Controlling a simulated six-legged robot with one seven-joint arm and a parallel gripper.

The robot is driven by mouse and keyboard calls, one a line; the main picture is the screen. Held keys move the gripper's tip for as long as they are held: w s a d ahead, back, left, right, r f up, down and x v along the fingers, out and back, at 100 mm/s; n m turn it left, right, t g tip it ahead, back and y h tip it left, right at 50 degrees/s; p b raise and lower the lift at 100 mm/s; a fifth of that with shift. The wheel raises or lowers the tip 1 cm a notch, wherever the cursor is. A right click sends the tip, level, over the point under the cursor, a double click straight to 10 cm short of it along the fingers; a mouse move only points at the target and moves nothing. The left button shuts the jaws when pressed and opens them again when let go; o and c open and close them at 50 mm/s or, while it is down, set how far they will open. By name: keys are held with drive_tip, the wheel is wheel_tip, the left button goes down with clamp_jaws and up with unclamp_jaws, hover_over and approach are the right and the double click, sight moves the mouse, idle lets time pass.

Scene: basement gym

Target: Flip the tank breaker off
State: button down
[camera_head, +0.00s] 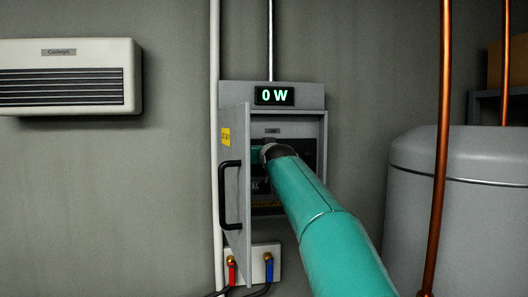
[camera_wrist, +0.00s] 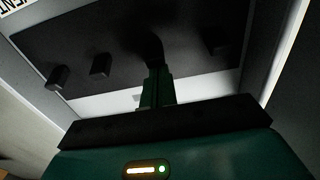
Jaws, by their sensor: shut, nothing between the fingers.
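The grey breaker box (camera_head: 318,145) hangs on the wall with its door (camera_head: 236,165) swung open to the left. A display (camera_head: 274,96) on top of it reads 0 W. My arm reaches into the box and hides most of the breakers in the head view. In the wrist view, a dark panel carries several black switch levers, among them a left one (camera_wrist: 58,78), another (camera_wrist: 100,66) and a right one (camera_wrist: 216,42). My gripper (camera_wrist: 154,62) is shut, its fingertips close to a dark lever on the panel. I cannot tell whether they touch it. The breaker labels are not readable.
A black door handle (camera_head: 229,195) sticks out left of my arm. A large grey tank (camera_head: 435,215) and a copper pipe (camera_head: 440,150) stand to the right. A white heater (camera_head: 70,78) is on the wall at left. Red (camera_head: 232,272) and blue (camera_head: 268,270) valves sit below the box.

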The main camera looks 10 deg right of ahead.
drive_tip(key=shift+f, duration=0.15)
drive_tip(key=t, duration=0.2)
drive_tip(key=f+t, duration=0.2)
drive_tip(key=t, duration=0.1)
drive_tip(key=shift+s+f+t, duration=0.2)
drive_tip(key=shift+s+t, duration=0.1)
idle(0.3)
drive_tip(key=s+f, duration=0.1)
drive_tip(key=s, duration=0.8)
drive_tip(key=shift+s+f, duration=0.15)
drive_tip(key=shift+s, duration=0.1)
drive_tip(key=shift+s, duration=0.1)
